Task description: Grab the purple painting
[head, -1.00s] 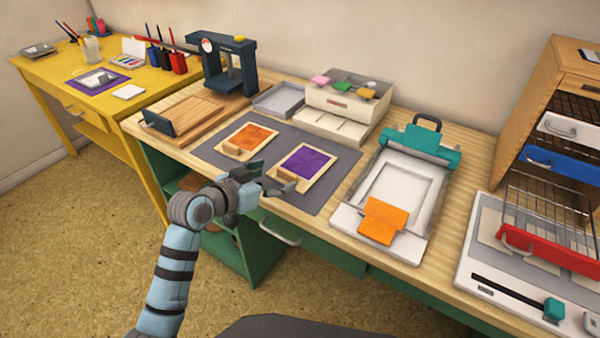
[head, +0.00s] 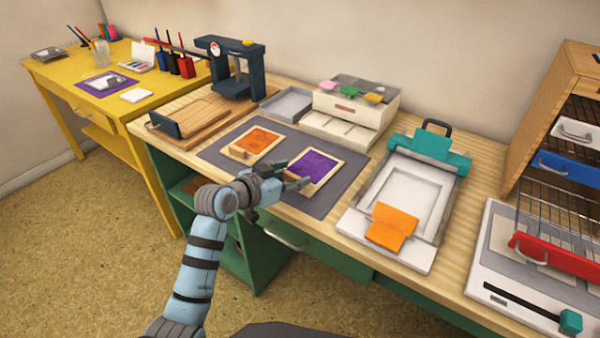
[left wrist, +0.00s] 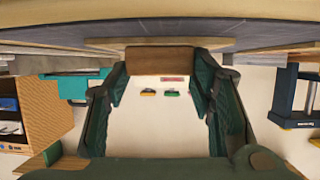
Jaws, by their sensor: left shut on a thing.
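The purple painting (head: 316,163) is a purple panel on a pale wooden board, lying on the grey mat (head: 338,192). My left gripper (head: 286,177) is at its near left end, with its fingers shut on the small wooden block there. In the left wrist view, which looks upside down, the brown block (left wrist: 160,58) sits between the two dark fingertips (left wrist: 162,72). In the head view the gripper mostly hides the block. My right gripper is not in view.
An orange painting (head: 256,140) lies on the mat to the left. A white frame press (head: 367,222) with an orange flap stands to the right. A white drawer box (head: 350,112) and a grey tray (head: 287,104) stand behind. The table's front edge is close below my gripper.

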